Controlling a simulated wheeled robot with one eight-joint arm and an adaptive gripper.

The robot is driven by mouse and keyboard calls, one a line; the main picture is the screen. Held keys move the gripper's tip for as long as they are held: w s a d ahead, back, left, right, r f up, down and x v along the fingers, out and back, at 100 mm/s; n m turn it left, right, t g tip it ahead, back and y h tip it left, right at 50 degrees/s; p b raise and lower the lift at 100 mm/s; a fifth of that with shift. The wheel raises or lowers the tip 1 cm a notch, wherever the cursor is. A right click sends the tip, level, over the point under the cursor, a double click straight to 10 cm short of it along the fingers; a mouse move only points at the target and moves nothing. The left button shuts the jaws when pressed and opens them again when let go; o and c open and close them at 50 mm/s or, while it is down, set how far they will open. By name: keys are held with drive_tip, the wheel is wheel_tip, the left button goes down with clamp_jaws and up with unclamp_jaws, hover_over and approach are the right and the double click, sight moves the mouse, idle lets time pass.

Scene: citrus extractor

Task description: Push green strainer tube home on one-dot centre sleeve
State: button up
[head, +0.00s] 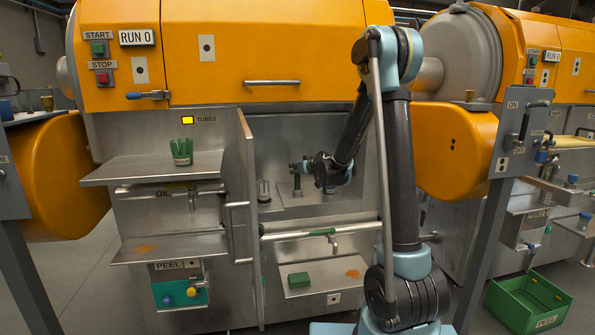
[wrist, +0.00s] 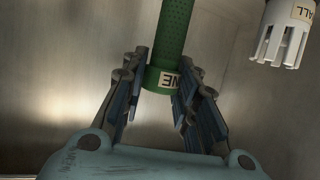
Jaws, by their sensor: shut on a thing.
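My gripper (head: 299,168) reaches into the open bay in the head view and is shut on the green strainer tube (head: 297,187). The tube looks upright and small there. In the wrist view my gripper (wrist: 162,72) has its fingers on both sides of the green tube (wrist: 176,30), at its collar with a partly covered label ending in "NE". The tube's far end runs out of the picture top, so its seating on a sleeve cannot be seen. A white slotted piece (wrist: 283,35), its label ending in "ALL", hangs apart at the upper right.
An open door (head: 247,200) stands left of the bay. A pale slotted piece (head: 263,190) is left of the tube. A green holder (head: 181,150) sits on the left shelf. A pipe with a green band (head: 322,232) crosses below, above a tray with a green block (head: 299,280).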

sight(299, 184)
drive_tip(key=shift+f, duration=3.75)
drive_tip(key=o, duration=1.1)
drive_tip(key=shift+s+d, duration=0.1)
drive_tip(key=v, duration=1.1)
drive_tip(key=shift+s+d+r, duration=0.1)
drive_tip(key=shift+s+d, duration=0.05)
drive_tip(key=shift+s, duration=0.1)
drive_tip(key=s+d+f+m+g+h, duration=0.1)
drive_tip(key=s+d, duration=0.6)
drive_tip(key=s, duration=0.7)
drive_tip(key=s+d+f+m+g+h, duration=0.2)
drive_tip(key=s+d+g, duration=0.3)
drive_tip(key=s, duration=1)
drive_tip(key=s+d+f+m+g+h, duration=0.2)
drive_tip(key=s+d, duration=0.7)
drive_tip(key=s, duration=0.5)
drive_tip(key=shift+s+d+f+m+g+h, duration=0.1)
drive_tip(key=shift+m+g+h, duration=0.15)
drive_tip(key=shift+g+h, duration=0.25)
drive_tip(key=shift+s+d+f+m+g+h, duration=0.15)
drive_tip(key=shift+m+g+h, duration=0.1)
drive_tip(key=shift+g+h, duration=0.25)
